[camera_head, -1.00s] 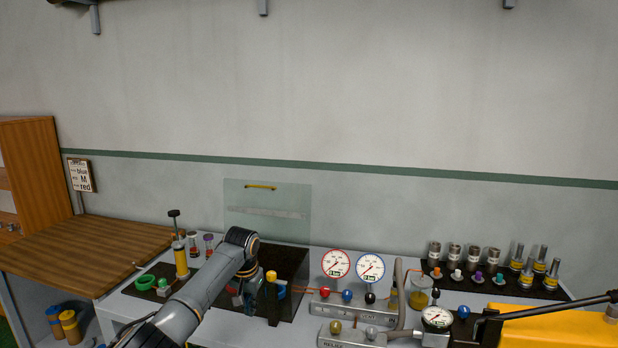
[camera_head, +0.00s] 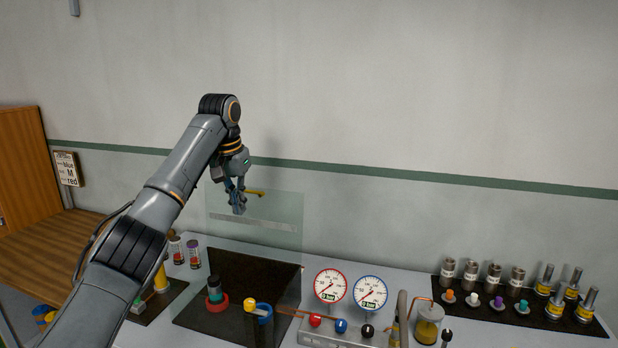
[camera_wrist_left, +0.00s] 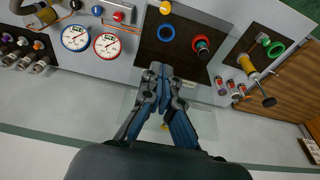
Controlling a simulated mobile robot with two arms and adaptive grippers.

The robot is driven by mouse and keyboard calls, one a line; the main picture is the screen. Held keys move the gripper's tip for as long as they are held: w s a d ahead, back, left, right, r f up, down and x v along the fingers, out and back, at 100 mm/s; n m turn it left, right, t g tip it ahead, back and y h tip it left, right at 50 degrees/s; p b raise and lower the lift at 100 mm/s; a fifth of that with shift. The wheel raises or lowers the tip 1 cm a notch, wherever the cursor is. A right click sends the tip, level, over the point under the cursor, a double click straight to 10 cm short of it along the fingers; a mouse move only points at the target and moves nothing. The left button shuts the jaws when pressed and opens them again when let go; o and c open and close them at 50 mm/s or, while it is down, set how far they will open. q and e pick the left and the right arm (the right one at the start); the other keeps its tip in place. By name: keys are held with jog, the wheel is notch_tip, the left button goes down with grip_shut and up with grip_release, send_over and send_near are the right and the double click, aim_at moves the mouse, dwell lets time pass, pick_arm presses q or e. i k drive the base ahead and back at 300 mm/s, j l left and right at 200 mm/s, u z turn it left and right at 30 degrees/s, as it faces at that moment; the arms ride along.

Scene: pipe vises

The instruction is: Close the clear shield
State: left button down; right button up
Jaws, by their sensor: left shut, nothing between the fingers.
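The clear shield (camera_head: 275,228) stands upright at the back of a dark mat, a see-through panel with a yellow handle (camera_head: 256,193) near its top edge. My left gripper (camera_head: 239,209) is shut and empty, fingers pointing down, and covers the left end of the handle in the head view. In the wrist view, its fingertips (camera_wrist_left: 160,72) overlap the mat's edge, and a bit of the yellow handle (camera_wrist_left: 163,127) shows between the finger links. I cannot tell whether the gripper touches the shield. My right gripper is not in view.
On the dark mat (camera_head: 242,274) stand a red-based part (camera_head: 216,299) and a blue ring with a yellow top (camera_head: 258,310). Two gauges (camera_head: 331,287) and a valve block are to the right. Capped vials (camera_head: 194,255) stand to the left. The wall is close behind.

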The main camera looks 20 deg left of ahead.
aim_at(248, 221)
jog(key=i, duration=1.15)
